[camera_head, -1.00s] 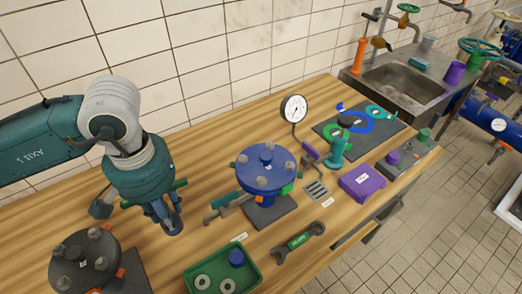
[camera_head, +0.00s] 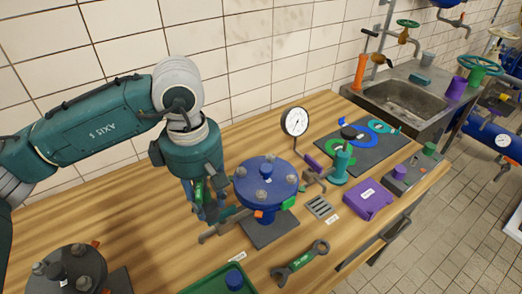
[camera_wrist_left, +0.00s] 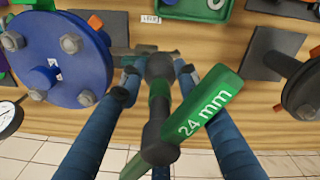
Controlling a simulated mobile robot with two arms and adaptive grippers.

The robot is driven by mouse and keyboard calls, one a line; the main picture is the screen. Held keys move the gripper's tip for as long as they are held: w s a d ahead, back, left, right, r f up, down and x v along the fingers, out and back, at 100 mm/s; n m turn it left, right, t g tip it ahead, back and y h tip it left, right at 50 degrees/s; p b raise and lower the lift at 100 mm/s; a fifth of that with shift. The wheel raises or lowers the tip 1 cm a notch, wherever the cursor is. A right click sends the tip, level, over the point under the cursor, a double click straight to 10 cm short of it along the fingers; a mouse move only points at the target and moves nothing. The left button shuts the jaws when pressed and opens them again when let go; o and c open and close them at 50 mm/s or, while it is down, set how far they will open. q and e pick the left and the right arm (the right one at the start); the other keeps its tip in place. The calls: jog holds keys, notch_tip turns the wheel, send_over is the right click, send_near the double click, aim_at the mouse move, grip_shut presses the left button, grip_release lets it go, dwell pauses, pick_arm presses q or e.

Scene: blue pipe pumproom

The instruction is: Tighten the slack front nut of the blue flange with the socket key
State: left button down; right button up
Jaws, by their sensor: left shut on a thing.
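The blue flange (camera_head: 252,181) stands on a dark base plate, with several grey nuts around its top; its front nut (camera_head: 262,195) faces the camera. I cannot tell by eye how loose that nut is. My left gripper (camera_head: 207,212) is just left of the flange, pointing down. In the left wrist view its fingers (camera_wrist_left: 160,75) are shut on the socket key (camera_wrist_left: 203,118), which has a green handle marked 24 mm and a dark shaft. The flange (camera_wrist_left: 45,55) shows there at the left, apart from the key. My right gripper is not in view.
A dark flange (camera_head: 70,272) stands at the front left. A green tray (camera_head: 207,283) and a spanner (camera_head: 300,262) lie in front. A pressure gauge (camera_head: 294,121), purple box (camera_head: 368,199) and dark mat (camera_head: 372,158) are to the right. A metal pipe end juts out left of the blue flange.

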pick_arm(q)
jog(key=w+d+r+n+p, duration=0.2)
jog(key=w+d+r+n, duration=0.1)
jog(key=d+r+n, duration=0.4)
jog(key=n+p, duration=0.2)
jog(key=n, duration=0.8)
send_near(261, 193)
jog(key=shift+w+f+b, duration=0.2)
jog(key=shift+f+b, duration=0.9)
jog(key=shift+f, duration=0.6)
jog(key=shift+b, duration=0.5)
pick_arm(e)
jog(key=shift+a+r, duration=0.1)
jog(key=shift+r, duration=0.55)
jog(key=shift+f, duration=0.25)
pick_arm(q)
jog(key=shift+f+b, duration=0.1)
jog(key=shift+b, duration=0.3)
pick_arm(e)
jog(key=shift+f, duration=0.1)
